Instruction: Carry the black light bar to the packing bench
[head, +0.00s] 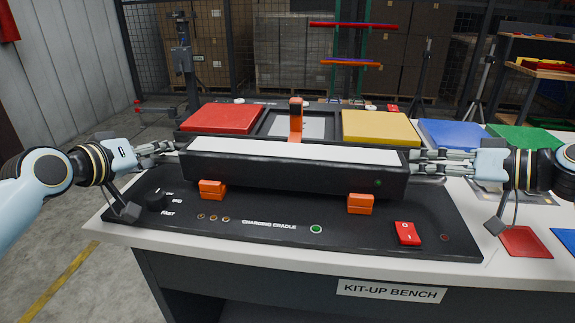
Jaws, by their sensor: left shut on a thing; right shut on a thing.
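The black light bar (290,175), with a white top strip and a small green light, lies level across the black charging cradle (270,228). Orange brackets (213,189) stand at its front edge, and an orange upright clip (296,118) stands behind its middle. I cannot tell whether the bar rests in the brackets or is just clear of them. My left gripper (170,150) is shut on the bar's left end. My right gripper (420,162) is shut on its right end. No bench labelled as the packing bench shows.
The cradle is on a white bench (330,260) labelled "KIT-UP BENCH". Red (222,118), yellow (380,127), blue (453,134) and green (526,139) panels lie behind and to the right. A red switch (407,233) is at front right. Open floor (60,220) shows at left.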

